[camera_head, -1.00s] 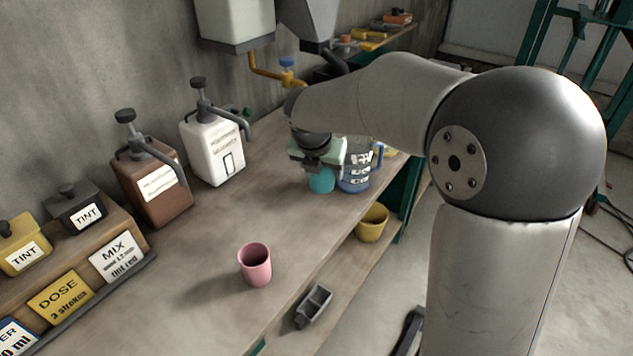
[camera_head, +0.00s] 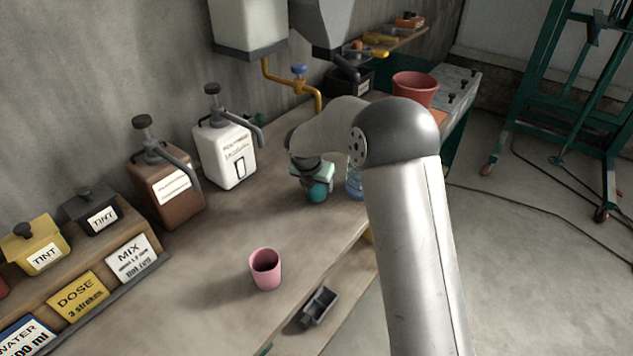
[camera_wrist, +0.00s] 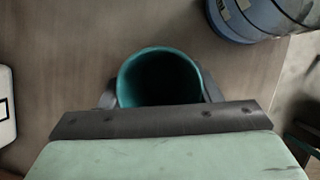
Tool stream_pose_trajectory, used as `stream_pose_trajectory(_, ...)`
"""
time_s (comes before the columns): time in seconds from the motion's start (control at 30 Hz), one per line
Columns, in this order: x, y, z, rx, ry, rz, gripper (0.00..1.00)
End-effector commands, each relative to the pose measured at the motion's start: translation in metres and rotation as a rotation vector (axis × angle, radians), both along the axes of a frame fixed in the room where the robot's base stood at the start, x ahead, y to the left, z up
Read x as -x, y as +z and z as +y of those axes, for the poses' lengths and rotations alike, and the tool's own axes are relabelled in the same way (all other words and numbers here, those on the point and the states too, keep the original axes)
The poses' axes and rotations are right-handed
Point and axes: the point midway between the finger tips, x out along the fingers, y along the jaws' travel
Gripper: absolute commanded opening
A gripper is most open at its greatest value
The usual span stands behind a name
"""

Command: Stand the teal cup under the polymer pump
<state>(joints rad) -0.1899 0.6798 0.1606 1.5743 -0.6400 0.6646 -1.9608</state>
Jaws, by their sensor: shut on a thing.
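The teal cup (camera_head: 317,193) is in my gripper (camera_head: 312,181), near the right edge of the bench. In the wrist view the cup (camera_wrist: 160,76) shows its open, empty-looking mouth, with a finger on either side. I cannot tell whether its base touches the bench. The white pump bottle (camera_head: 226,157), its label seeming to read polymer, stands to the left by the wall. Its dark spout (camera_head: 247,127) points right, towards the bench. The cup is to the right of the spout, apart from it.
A blue jug (camera_head: 354,183) stands just right of the cup, partly hidden by my arm; it also shows in the wrist view (camera_wrist: 252,18). A brown pump bottle (camera_head: 168,188) is left of the white one. A pink cup (camera_head: 265,270) stands nearer. Bench between is clear.

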Motion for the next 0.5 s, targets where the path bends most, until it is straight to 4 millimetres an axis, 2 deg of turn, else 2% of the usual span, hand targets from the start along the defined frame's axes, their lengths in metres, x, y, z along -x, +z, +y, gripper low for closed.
stream_pose_trajectory(0.37, 0.0001, -0.0072, 0.0003, -0.001, 0.0, 0.0, 0.35)
stream_pose_trajectory(0.4, 0.0001, -0.0069, 0.0004, 0.0, 0.0, -0.001, 0.63)
stream_pose_trajectory(0.47, 0.0001, -0.0066, 0.0002, -0.001, 0.0, 0.0, 0.79)
stream_pose_trajectory(0.5, 0.0001, -0.0066, 0.0002, -0.001, 0.0, 0.0, 0.79)
